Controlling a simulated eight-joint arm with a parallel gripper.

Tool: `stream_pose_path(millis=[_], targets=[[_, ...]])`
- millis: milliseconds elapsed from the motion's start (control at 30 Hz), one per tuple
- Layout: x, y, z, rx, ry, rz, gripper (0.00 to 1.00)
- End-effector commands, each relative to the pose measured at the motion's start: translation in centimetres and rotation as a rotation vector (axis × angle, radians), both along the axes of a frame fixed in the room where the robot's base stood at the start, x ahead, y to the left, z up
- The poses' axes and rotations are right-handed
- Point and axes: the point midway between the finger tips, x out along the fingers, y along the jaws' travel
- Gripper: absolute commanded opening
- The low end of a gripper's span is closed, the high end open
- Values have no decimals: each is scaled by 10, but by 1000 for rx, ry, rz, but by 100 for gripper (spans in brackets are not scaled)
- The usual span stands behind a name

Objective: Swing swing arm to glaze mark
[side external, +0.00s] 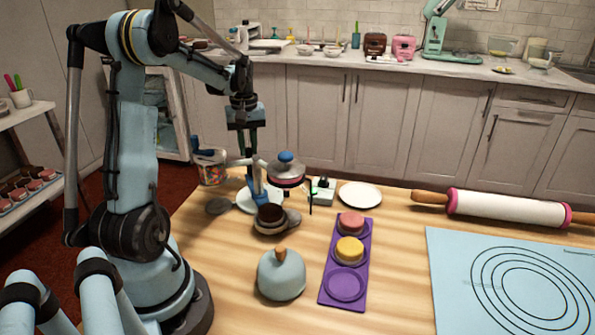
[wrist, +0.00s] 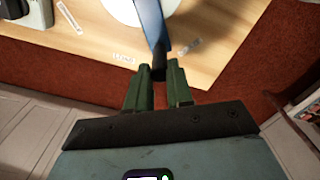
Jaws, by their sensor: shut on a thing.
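The swing arm is a blue bar (wrist: 152,22) in the wrist view, with a dark end between my fingertips. My gripper (wrist: 158,76) has green fingers shut on that end. I cannot tell which one is the glaze mark.
A white round plate (wrist: 125,12) lies under the bar. A white plate (side external: 360,194) and rolling pin (side external: 505,207) lie right. The table edge is close to my gripper.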

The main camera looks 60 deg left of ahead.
Motion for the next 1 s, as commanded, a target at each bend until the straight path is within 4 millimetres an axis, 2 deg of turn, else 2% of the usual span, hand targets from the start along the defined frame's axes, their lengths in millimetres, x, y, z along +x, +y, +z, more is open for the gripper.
stream_pose_path(millis=[367,800,1000], targets=[[-3,-1,0,-4,1,-1,2],[-27,-1,0,-5,0,-1,2],[-30,-1,0,-5,0,-2,2]])
